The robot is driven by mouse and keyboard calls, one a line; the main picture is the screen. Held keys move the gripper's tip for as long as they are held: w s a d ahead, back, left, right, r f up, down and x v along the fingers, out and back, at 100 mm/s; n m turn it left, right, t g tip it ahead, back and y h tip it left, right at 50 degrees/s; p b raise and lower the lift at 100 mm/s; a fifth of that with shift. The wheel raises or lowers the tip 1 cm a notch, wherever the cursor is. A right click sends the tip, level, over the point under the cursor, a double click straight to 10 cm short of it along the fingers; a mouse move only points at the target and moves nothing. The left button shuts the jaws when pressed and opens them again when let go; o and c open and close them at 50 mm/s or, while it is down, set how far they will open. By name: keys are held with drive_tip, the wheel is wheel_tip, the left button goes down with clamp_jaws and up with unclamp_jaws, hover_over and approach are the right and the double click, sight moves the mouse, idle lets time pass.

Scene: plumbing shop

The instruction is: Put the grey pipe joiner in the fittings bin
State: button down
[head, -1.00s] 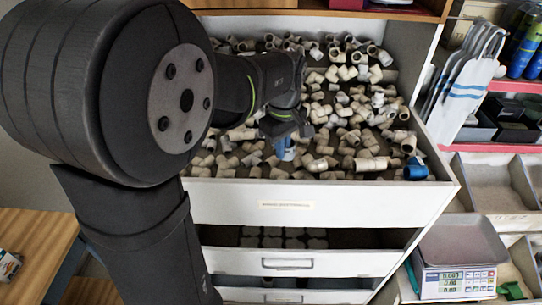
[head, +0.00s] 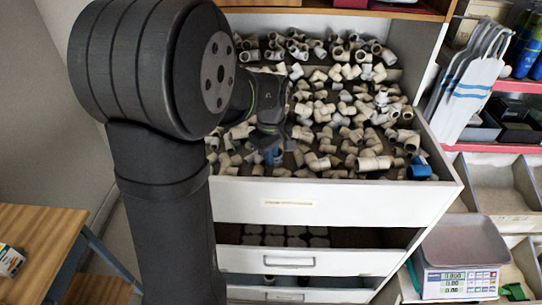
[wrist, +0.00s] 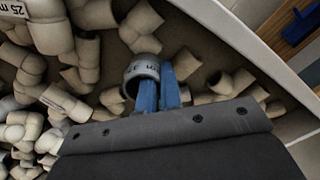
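A grey pipe joiner (wrist: 141,69), a short ring with dark lettering, shows in the wrist view at the fingertips of my gripper (wrist: 160,92). The two blue fingers are close together with a narrow gap. One finger overlaps the joiner's lower right side and the other lies just right of it; I cannot tell if they clamp its wall. In the head view my gripper (head: 273,156) points down at the front left of the open top drawer (head: 290,200), and the joiner cannot be made out. I cannot tell which container is the fittings bin.
Many beige fittings (head: 345,120) fill the drawer around my gripper. A blue fitting (head: 419,170) lies at its front right corner. A scale (head: 462,255) stands at the right, with grey bins (head: 497,190) behind it. A wooden table (head: 35,240) is at the left.

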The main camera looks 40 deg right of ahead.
drive_tip(key=c, duration=1.6)
unclamp_jaws()
drive_tip(key=shift+f, duration=0.1)
wheel_tip(320, 180, up, 12)
drive_tip(key=shift+r, duration=0.15)
wheel_tip(320, 180, down, 13)
drive_tip(key=shift+r, duration=2.4)
